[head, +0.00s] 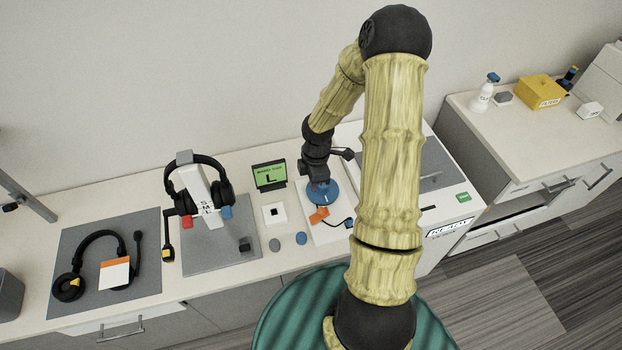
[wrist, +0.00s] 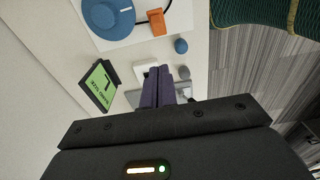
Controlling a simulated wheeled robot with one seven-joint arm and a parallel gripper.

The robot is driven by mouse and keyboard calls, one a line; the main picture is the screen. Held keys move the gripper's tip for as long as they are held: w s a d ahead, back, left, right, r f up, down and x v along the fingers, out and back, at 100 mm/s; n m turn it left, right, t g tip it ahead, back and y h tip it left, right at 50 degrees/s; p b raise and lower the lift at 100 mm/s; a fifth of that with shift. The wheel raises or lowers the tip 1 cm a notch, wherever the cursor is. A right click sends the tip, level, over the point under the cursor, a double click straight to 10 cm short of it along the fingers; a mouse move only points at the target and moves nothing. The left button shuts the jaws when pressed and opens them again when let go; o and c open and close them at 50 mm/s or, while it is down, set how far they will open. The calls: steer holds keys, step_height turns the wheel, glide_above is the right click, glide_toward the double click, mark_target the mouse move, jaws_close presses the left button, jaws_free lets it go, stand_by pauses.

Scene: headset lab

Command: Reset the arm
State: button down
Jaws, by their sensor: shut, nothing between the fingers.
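My arm rises in the head view, bends over the bench and reaches down toward its back. My gripper (head: 318,181) appears over or just behind a blue round dial (head: 328,195) on a white board. In the wrist view my gripper (wrist: 156,74) has its two dark fingers together, with nothing between them. The blue dial (wrist: 108,18) and an orange piece (wrist: 157,22) lie beyond the fingertips there. A small white block (wrist: 140,71) shows beside the fingers. I cannot tell how high the fingertips are above the bench.
A green-screen display (head: 270,174) stands left of my gripper. A headset on a stand (head: 206,195) and a headset on a grey mat (head: 70,285) are farther left. A white machine (head: 455,205) is close on the right. A yellow box (head: 540,91) sits on the far right counter.

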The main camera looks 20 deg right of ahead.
steer(key=s+a+r+m+t+b, duration=0.1)
steer(key=s+a+r+m, duration=0.3)
steer(key=s+r+m, duration=0.2)
steer(key=s+a+r+m+t+b, duration=0.1)
steer(key=s+a+r+m+b, duration=0.1)
steer(key=s+a+r+m, duration=0.3)
step_height(320, 180, up, 4)
steer(key=s+m, duration=0.1)
steer(key=m, duration=0.4)
steer(key=shift+r+t, duration=0.2)
steer(key=shift+t, duration=0.1)
steer(key=shift+a, duration=0.1)
steer(key=w+d+f+m+g+h+b, duration=0.1)
steer(key=w+f+m+g+h+b, duration=0.1)
steer(key=w+f+h+b, duration=0.5)
steer(key=w+f+g+b, duration=0.1)
steer(key=w+f+b, duration=0.3)
steer(key=f, duration=0.6)
steer(key=shift+w+d+f+b, duration=0.15)
steer(key=shift+w+f+b, duration=0.15)
steer(key=shift+w, duration=0.75)
steer(key=shift+g, duration=0.3)
